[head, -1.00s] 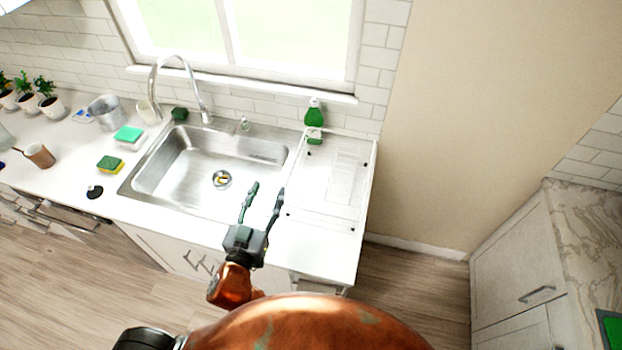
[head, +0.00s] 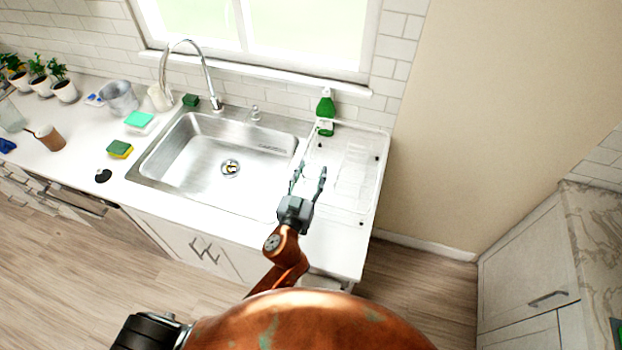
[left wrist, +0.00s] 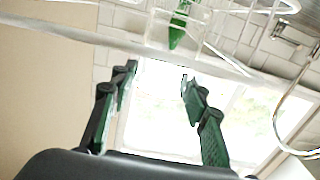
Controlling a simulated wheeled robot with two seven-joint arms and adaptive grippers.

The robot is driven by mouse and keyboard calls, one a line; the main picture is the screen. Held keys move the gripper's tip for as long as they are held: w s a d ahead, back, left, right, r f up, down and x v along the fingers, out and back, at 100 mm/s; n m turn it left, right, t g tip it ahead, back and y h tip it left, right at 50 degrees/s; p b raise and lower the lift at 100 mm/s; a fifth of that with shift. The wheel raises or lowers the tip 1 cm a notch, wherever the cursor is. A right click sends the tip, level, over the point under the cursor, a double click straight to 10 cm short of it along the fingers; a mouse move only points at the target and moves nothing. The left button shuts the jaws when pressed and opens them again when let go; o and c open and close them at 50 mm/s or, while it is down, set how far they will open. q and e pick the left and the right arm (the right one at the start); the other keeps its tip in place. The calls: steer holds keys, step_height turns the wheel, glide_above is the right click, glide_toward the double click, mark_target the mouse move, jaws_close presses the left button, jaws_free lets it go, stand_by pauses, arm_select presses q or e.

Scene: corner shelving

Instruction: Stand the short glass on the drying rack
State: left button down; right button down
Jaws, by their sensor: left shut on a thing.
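The drying rack (head: 340,205) is a pale, see-through tray on the counter right of the sink, with clear, faint shapes (head: 353,165) on it. My left gripper (head: 309,172) is over the rack's left edge, beside the sink, fingers pointing toward the window. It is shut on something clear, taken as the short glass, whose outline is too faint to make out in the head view. In the left wrist view, the gripper's two fingers (left wrist: 158,76) stand apart, with a clear glass-like shape (left wrist: 160,32) just beyond the tips. My right gripper is not in view.
A green soap bottle (head: 326,112) stands at the rack's back left corner. The steel sink (head: 215,165) with its tall faucet (head: 213,85) lies to the left. Sponges (head: 120,149), a brown cup (head: 50,138) and potted plants (head: 64,90) stand further left. A wall bounds the right.

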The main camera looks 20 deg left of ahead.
mark_target(309, 184)
arm_select(q)
steer(key=shift+f, duration=1.45)
